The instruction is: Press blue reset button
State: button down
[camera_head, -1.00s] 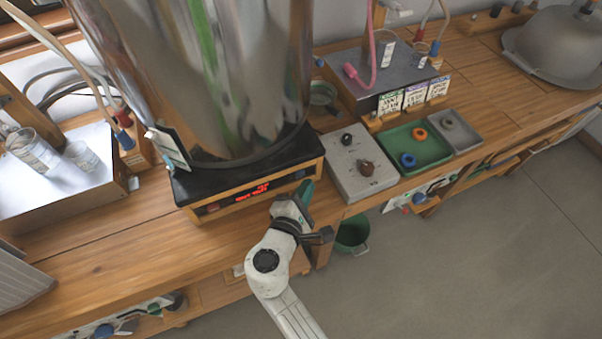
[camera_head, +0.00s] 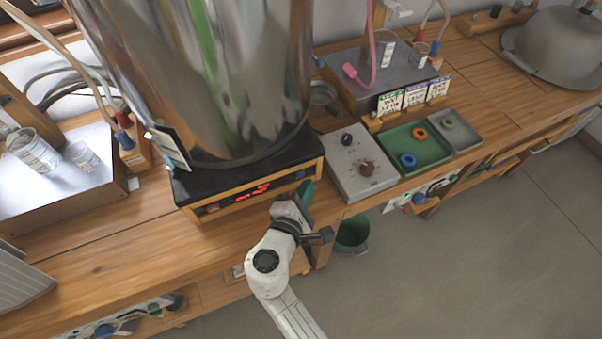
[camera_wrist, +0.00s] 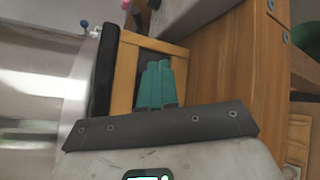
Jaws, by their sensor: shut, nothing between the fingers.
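The steam distiller is a tall shiny metal vessel (camera_head: 210,80) on a black-topped wooden base (camera_head: 250,160). The base's front panel has a lit red display (camera_head: 253,190). A small blue spot that looks like the reset button (camera_head: 299,175) shows at the panel's right end. My gripper (camera_head: 307,188) is at that end, its green fingers shut and empty. In the wrist view the fingers (camera_wrist: 157,70) point at a dark inset (camera_wrist: 150,58) in the wooden panel. The button is hidden there, and I cannot tell whether the fingertips touch it.
To the right, a grey box with knobs (camera_head: 345,180) and a green tray (camera_head: 425,161) with an orange and a blue ring sit on the bench. A metal box (camera_head: 375,85) stands behind. A green bucket (camera_head: 352,233) is below the bench edge. The floor at right is clear.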

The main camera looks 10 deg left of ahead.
jog(key=shift+w, duration=0.1)
dwell(0.5)
jog(key=shift+w+a, duration=0.25)
jog(key=shift+w+a+b, duration=0.2)
jog(key=shift+w+b, duration=0.1)
jog(key=shift+b, duration=0.15)
dwell(0.5)
jog(key=shift+s+d, duration=0.1)
jog(key=shift+s, duration=0.05)
jog(key=shift+s+d+p, duration=0.3)
jog(key=shift+s+d, duration=0.05)
jog(key=shift+s, duration=0.15)
dwell(0.4)
jog(key=shift+s+d+p, duration=0.45)
jog(key=shift+s+d, duration=0.25)
jog(key=shift+s, duration=0.35)
jog(key=shift+s+d+p, duration=0.45)
jog(key=shift+s+d, duration=0.25)
jog(key=shift+s, duration=0.35)
